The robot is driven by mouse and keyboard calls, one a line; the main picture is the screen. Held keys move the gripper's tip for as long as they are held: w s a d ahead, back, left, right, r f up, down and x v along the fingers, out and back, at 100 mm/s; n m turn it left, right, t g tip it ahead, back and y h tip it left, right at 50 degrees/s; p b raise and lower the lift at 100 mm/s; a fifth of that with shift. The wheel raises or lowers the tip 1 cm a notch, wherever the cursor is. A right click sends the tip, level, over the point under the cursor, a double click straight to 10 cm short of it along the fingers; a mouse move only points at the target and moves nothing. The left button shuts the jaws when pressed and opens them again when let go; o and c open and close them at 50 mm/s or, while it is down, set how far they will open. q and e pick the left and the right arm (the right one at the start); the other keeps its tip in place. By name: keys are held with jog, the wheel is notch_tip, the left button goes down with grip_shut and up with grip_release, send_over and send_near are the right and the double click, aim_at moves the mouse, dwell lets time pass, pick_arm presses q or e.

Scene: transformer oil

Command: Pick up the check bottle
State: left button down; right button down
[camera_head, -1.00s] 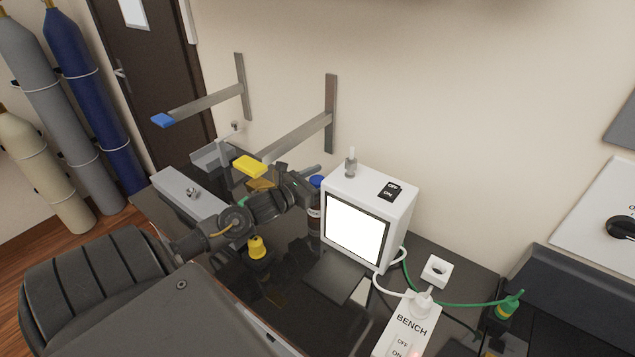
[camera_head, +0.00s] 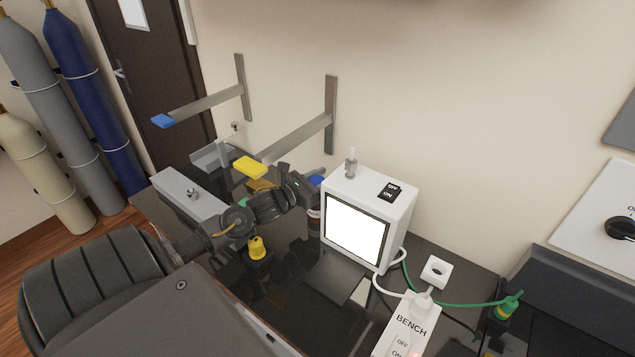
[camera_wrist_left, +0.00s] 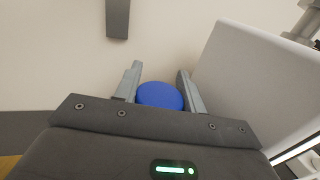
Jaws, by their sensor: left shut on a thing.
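The check bottle shows in the head view as a brown bottle with a white label (camera_head: 314,219) and a blue cap (camera_head: 317,181). It stands upright beside the left side of the white light box (camera_head: 368,207). My left gripper (camera_head: 314,182) is shut on the bottle near its top. In the left wrist view the blue cap (camera_wrist_left: 160,96) sits between the two grey fingers. The bottle's body is hidden there, and my arm covers part of it in the head view. I cannot tell whether its base touches the bench. My right gripper is not in view.
The light box stands very close on the bottle's right. A yellow-capped bottle (camera_head: 256,247) stands near my left forearm. A grey box (camera_head: 187,194) and a yellow-ended bracket (camera_head: 249,167) are at the left. A power strip (camera_head: 408,325) with cables lies in front.

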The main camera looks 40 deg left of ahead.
pick_arm(q)
jog(key=shift+s+a+r, duration=0.1)
jog(key=shift+r, duration=0.05)
jog(key=shift+s+a+r+b, duration=0.25)
jog(key=shift+s+r+b, duration=0.1)
jog(key=shift+s+b, duration=0.1)
jog(key=s+a+r+b, duration=0.2)
jog(key=s+a+r, duration=0.5)
jog(key=s, duration=0.3)
jog(key=shift+s+b, duration=0.3)
jog(key=shift+s, duration=0.05)
